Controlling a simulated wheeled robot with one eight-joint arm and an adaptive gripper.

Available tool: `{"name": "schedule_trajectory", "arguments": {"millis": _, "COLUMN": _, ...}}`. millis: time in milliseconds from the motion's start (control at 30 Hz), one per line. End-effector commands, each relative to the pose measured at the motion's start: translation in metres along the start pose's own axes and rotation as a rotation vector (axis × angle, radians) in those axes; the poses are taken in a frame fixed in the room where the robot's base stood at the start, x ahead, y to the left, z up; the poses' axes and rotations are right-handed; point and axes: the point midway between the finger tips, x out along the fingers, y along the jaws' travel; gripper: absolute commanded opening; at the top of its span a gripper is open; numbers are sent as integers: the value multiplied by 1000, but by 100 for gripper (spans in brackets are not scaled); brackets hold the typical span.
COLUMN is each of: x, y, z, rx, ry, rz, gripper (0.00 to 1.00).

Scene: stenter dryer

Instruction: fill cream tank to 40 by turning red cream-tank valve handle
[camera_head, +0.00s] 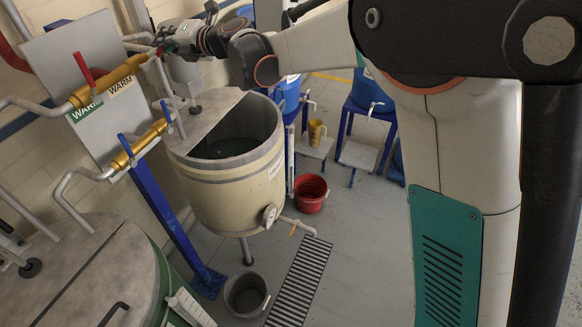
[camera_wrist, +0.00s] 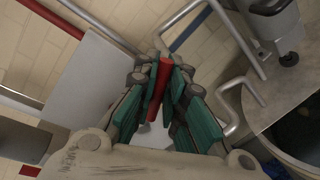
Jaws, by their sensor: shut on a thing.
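The cream tank (camera_head: 235,200) stands left of centre in the head view, half covered by a grey lid, with dark contents low inside. Its rim and lid show at the right of the wrist view (camera_wrist: 270,110). My gripper (camera_head: 163,46) is up above the tank's back left, by the pipes. In the wrist view, my gripper (camera_wrist: 162,75) is shut around the red valve handle (camera_wrist: 157,90), a long red bar between the green finger pads. In the head view the fingers mostly hide that handle. No level reading is legible.
Another red handle (camera_head: 83,68) and two blue handles (camera_head: 126,146) sit on brass valves left of the tank, by WARM labels. A second tank (camera_head: 80,275) is at lower left. A red bucket (camera_head: 311,193) and grey bucket (camera_head: 246,294) stand on the floor.

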Motion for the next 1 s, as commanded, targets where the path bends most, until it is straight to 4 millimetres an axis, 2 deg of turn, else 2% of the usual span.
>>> {"name": "schedule_trajectory", "arguments": {"millis": 333, "x": -1, "y": 3, "z": -1, "rx": -38, "ry": -6, "rz": 0, "gripper": 0}}
{"name": "schedule_trajectory", "arguments": {"millis": 700, "x": -6, "y": 28, "z": -7, "rx": -356, "ry": -68, "rz": 1, "gripper": 0}}
{"name": "schedule_trajectory", "arguments": {"millis": 1000, "x": -6, "y": 29, "z": -6, "rx": -377, "ry": -72, "rz": 1, "gripper": 0}}
